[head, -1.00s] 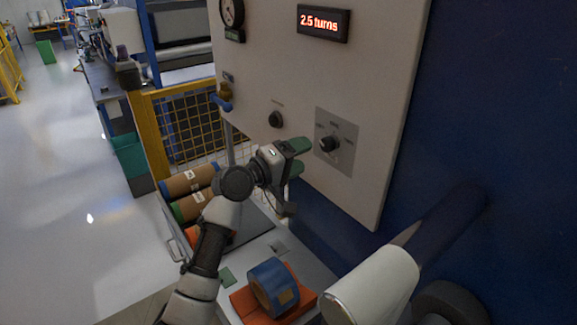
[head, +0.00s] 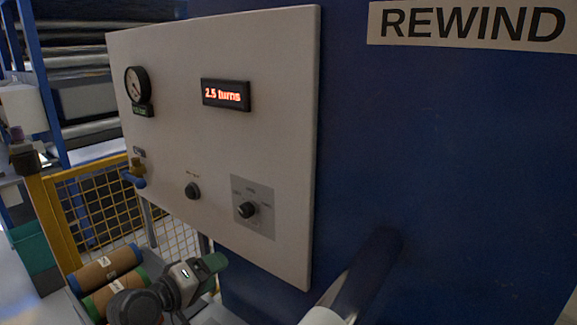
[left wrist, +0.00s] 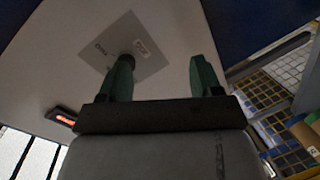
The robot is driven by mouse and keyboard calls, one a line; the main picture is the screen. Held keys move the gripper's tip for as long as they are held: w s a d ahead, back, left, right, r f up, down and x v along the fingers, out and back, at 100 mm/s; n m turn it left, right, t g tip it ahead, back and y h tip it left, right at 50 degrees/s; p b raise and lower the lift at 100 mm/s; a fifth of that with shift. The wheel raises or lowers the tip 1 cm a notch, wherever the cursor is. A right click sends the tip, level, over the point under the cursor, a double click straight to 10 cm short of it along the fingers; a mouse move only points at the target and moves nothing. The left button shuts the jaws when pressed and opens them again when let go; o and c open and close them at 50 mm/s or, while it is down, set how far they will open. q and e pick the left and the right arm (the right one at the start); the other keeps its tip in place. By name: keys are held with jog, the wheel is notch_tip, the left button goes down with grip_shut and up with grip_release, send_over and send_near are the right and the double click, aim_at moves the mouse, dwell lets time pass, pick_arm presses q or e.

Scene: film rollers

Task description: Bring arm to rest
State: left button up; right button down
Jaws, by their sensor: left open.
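My left gripper (head: 214,268) is low in the head view, below the pale control panel (head: 180,60). In the left wrist view its two green fingers (left wrist: 158,78) stand apart with nothing between them. The panel's selector knob (head: 247,210) sits on a grey plate. In the left wrist view the knob (left wrist: 127,61) shows just beyond the left fingertip; I cannot tell whether they touch, though in the head view the gripper is apart from it, below. My right gripper is not in view.
The display (head: 226,95) reads 2.5 turns. A gauge (head: 138,85), a black button (head: 192,190) and a blue-handled valve (head: 135,178) are on the panel. Film rolls (head: 105,268) lie at lower left by a yellow mesh guard (head: 95,205). A roller (head: 370,270) juts out at lower right.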

pick_arm(q)
jog(key=s+d+f+m+g+y, duration=0.1)
jog(key=s+f+m+g+y, duration=0.35)
jog(key=s+f, duration=0.95)
jog(key=s+a+f+m+g+y, duration=0.1)
jog(key=s+f+m+g+y, duration=0.1)
jog(key=s, duration=0.7)
jog(key=s+a+f+m+g+y, duration=0.2)
jog(key=s+f+g, duration=0.1)
jog(key=s, duration=0.6)
notch_tip(320, 180, down, 29)
jog(key=s+g+b, duration=0.1)
jog(key=b, duration=0.1)
jog(key=s+a+f+g+b, duration=0.1)
jog(key=s+a+f+b, duration=0.1)
jog(key=s+f, duration=1.4)
jog(key=shift+s+a+f, duration=0.15)
jog(key=shift+a+f, duration=0.2)
jog(key=shift+f, duration=0.3)
jog(key=shift+g, duration=0.25)
